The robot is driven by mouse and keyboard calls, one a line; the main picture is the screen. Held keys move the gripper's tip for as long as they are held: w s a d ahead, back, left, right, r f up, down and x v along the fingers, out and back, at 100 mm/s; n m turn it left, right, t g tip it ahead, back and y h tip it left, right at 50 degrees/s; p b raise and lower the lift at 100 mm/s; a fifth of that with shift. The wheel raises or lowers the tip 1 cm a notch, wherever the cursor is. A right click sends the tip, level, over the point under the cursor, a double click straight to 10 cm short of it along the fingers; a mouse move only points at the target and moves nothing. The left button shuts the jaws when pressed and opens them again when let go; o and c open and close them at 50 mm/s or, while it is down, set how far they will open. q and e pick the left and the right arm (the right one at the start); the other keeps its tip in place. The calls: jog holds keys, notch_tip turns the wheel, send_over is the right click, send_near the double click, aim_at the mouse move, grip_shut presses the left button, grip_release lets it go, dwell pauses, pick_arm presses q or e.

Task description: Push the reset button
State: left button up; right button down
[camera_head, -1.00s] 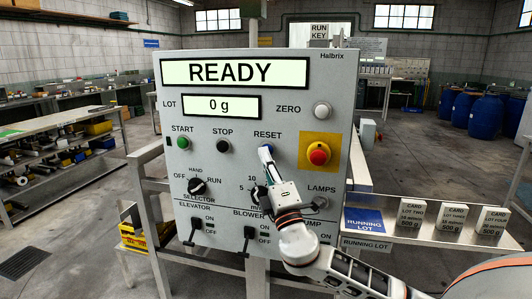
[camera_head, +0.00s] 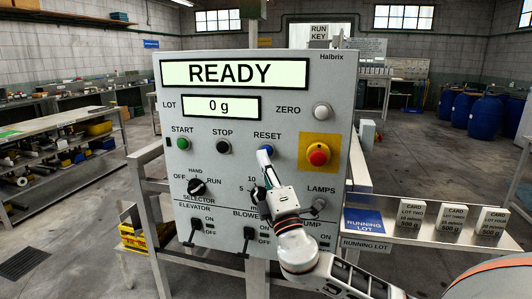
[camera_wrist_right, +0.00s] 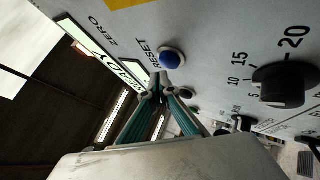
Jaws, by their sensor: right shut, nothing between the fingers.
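The RESET button (camera_head: 268,149) is a small round blue button below its label on the grey control panel (camera_head: 340,100). It also shows in the right wrist view (camera_wrist_right: 171,58), just ahead of and beside the fingertips. My right gripper (camera_head: 263,153) is shut and empty, its tips just left of and below the button. In the right wrist view the gripper (camera_wrist_right: 156,84) shows a small gap in the picture between tips and button, so no contact is visible. The display (camera_head: 235,73) reads READY. My left gripper is not in view.
The green START (camera_head: 183,143) and black STOP (camera_head: 223,146) buttons are left of RESET. A red emergency button (camera_head: 318,154) on yellow is close on the right. A black knob (camera_wrist_right: 285,84) is below. Lot cards (camera_head: 411,218) stand on the right shelf.

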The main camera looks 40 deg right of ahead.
jog(key=shift+s+a, duration=1.6)
jog(key=shift+a, duration=0.3)
